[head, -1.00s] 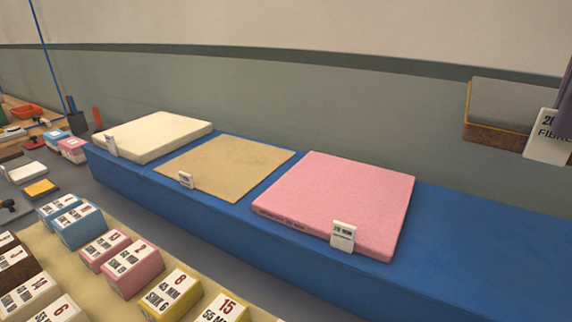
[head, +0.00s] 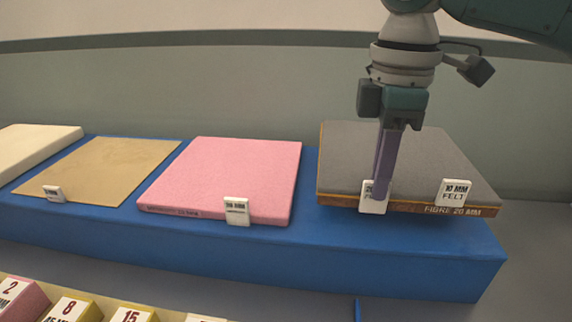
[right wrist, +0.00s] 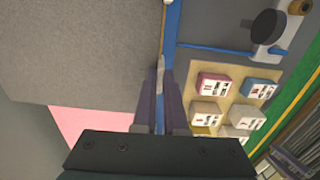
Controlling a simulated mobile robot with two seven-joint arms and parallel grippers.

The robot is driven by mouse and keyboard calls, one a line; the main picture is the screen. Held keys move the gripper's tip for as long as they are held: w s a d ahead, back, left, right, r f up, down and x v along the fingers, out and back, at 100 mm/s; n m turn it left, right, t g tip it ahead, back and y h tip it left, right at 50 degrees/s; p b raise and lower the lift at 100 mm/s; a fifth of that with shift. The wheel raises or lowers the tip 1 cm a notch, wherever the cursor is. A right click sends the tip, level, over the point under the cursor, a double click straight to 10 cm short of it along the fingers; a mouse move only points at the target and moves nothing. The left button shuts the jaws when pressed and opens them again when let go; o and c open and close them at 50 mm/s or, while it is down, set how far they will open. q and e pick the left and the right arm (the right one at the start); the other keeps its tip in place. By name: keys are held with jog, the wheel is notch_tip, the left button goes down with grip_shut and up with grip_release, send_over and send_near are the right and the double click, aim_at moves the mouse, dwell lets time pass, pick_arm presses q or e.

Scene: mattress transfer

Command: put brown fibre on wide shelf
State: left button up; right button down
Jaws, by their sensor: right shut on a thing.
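The brown fibre (head: 408,208) is a slab with a brown front edge printed "FIBRE 20 MM", at the right end of the blue bench. A grey felt sheet (head: 425,150), with a "10 MM FELT" tag (head: 454,192), covers its top. My right gripper (head: 381,195) points down at the slab's front edge and is shut on the fibre's white tag (head: 372,204). The right wrist view shows the fingers (right wrist: 161,95) closed on a thin pale piece beside the grey sheet. I cannot tell whether the slab touches the bench. I cannot identify the wide shelf. My left gripper is out of view.
The blue bench (head: 330,255) runs along the wall. It also carries a pink slab (head: 225,175), a thin tan sheet (head: 105,168) and a cream slab (head: 35,147). Several numbered blocks (head: 75,308) stand at the front left. A narrow gap separates the pink slab from the fibre.

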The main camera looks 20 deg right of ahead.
aim_at(373, 211)
notch_tip(373, 211, down, 4)
jog(key=shift+f, duration=0.1)
jog(key=c, duration=1.4)
grip_release()
jog(key=shift+f, duration=0.1)
jog(key=o, duration=0.4)
notch_tip(373, 211, up, 12)
jog(key=shift+r, duration=0.15)
